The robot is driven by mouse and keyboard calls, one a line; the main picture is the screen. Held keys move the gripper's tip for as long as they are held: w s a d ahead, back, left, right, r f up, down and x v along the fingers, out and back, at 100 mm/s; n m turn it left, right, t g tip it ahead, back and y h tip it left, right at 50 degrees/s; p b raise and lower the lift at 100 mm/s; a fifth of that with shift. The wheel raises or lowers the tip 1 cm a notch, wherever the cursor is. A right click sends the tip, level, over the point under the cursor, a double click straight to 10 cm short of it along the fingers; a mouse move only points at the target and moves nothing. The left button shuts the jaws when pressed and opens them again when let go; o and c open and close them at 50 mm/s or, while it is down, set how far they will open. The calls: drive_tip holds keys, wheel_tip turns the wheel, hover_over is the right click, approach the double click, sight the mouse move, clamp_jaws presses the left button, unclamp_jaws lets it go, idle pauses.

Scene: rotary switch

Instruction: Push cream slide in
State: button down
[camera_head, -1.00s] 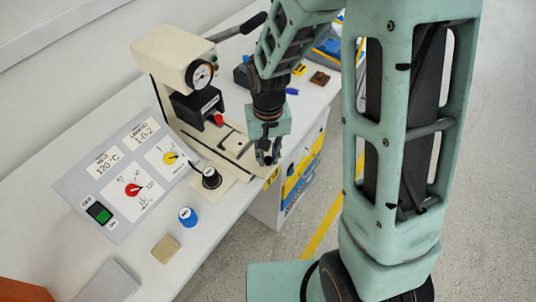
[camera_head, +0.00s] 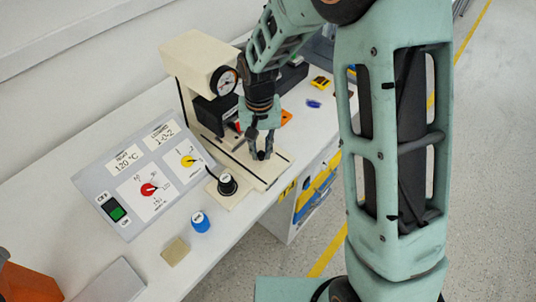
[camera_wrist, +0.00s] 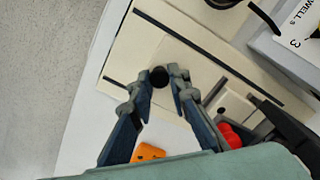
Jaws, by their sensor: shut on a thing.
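The cream slide (camera_wrist: 175,65) is a flat plate with a small black knob (camera_wrist: 158,77), lying between dark grooves in the cream base of the press. In the head view the slide (camera_head: 268,168) lies under and in front of my gripper (camera_head: 262,154), close to the press head. My gripper (camera_wrist: 162,88) points down in the wrist view, its two fingers on either side of the knob, shut on it. In the head view the fingers partly hide the knob.
The cream press (camera_head: 200,65) with its gauge stands behind my gripper. A red knob (camera_wrist: 230,135) and an orange block (camera_wrist: 148,152) are close by.

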drive_tip(key=c, duration=1.8)
unclamp_jaws()
drive_tip(key=shift+r, duration=0.1)
wheel_tip(320, 180, up, 12)
drive_tip(key=shift+f, duration=0.1)
